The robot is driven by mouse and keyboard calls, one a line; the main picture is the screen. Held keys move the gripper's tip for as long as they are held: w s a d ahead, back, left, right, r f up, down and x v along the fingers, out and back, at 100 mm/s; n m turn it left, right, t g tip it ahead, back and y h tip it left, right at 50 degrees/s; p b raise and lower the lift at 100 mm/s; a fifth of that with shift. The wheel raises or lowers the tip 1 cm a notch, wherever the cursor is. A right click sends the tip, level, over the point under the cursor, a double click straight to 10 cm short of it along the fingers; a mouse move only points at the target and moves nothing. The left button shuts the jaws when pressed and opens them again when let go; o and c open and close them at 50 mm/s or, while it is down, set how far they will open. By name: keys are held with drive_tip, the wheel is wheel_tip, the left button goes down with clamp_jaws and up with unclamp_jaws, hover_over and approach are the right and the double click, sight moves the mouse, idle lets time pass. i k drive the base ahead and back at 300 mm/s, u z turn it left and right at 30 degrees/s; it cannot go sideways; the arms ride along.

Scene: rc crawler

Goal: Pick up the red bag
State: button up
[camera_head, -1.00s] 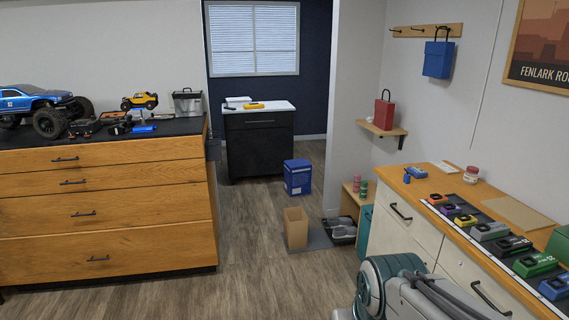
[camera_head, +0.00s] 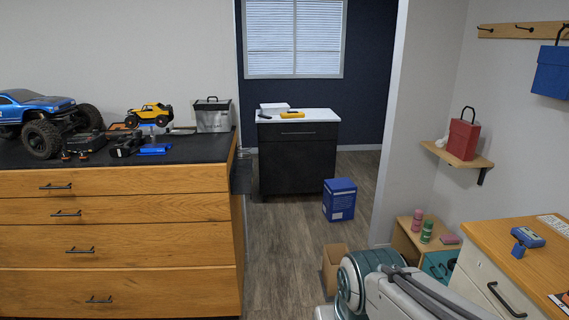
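The red bag (camera_head: 463,139) stands upright on a small wooden wall shelf (camera_head: 452,155) at the right, with its dark handle loop raised above it. Nothing touches it from my side. Part of my own arm shows at the bottom centre right, below and to the left of the bag. My gripper is outside the picture, so its state is hidden.
A blue bag (camera_head: 552,72) hangs from a hook rail above right. A wooden counter (camera_head: 488,238) stands at lower right. A low cabinet, cardboard box (camera_head: 334,268) and blue box (camera_head: 339,199) stand on the floor. Wooden drawers (camera_head: 120,225) fill the left.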

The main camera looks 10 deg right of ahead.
sight(463, 135)
drive_tip(key=z, duration=0.2)
drive_tip(key=i, duration=1.55)
drive_tip(key=z, duration=1.1)
drive_tip(key=i, duration=1.45)
drive_tip(key=z, duration=0.65)
drive_tip(key=i, duration=0.45)
